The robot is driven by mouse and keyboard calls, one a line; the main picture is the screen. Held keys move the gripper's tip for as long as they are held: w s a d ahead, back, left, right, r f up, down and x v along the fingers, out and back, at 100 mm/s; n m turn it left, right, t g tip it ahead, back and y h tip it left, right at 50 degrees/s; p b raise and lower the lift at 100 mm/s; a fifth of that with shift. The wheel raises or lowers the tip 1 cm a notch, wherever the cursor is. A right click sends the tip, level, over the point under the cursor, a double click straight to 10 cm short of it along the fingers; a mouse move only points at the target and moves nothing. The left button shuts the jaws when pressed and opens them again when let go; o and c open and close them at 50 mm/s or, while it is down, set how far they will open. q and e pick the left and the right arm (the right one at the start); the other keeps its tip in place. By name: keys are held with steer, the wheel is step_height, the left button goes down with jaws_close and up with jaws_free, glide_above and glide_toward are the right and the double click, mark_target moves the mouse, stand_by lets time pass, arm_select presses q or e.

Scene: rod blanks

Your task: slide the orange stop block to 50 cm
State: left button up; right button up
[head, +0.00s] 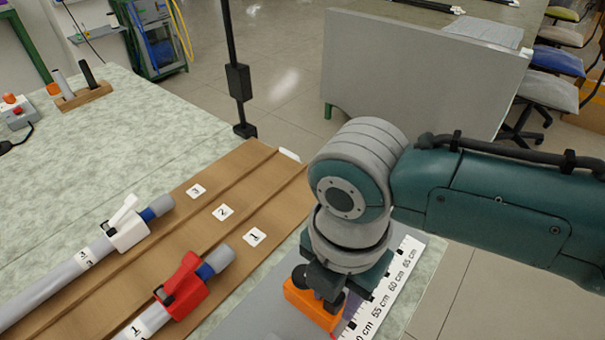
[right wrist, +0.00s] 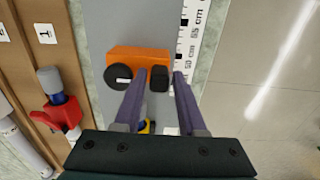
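The orange stop block (head: 310,305) lies on a grey rail beside a white scale (head: 393,280) marked in centimetres. My right gripper (head: 335,298) is over the block and hides part of it in the head view. In the right wrist view, the orange block (right wrist: 140,55) carries a round black knob (right wrist: 118,77) and a smaller black piece (right wrist: 160,78). The two purple fingers of my right gripper (right wrist: 163,80) stand apart on either side of the smaller black piece, with a gap on its right. The exact scale reading at the block is unclear. My left gripper does not show.
Left of the rail, a brown grooved board (head: 215,220) with numbered labels holds a red clamp (head: 182,288) and a white clamp (head: 126,228) on grey rods. A dark post (head: 238,80) rises behind. The pale green bench (head: 100,150) has free room at the left.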

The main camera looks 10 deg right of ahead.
steer(key=shift+c, duration=0.2)
jaws_close()
stand_by(1.3)
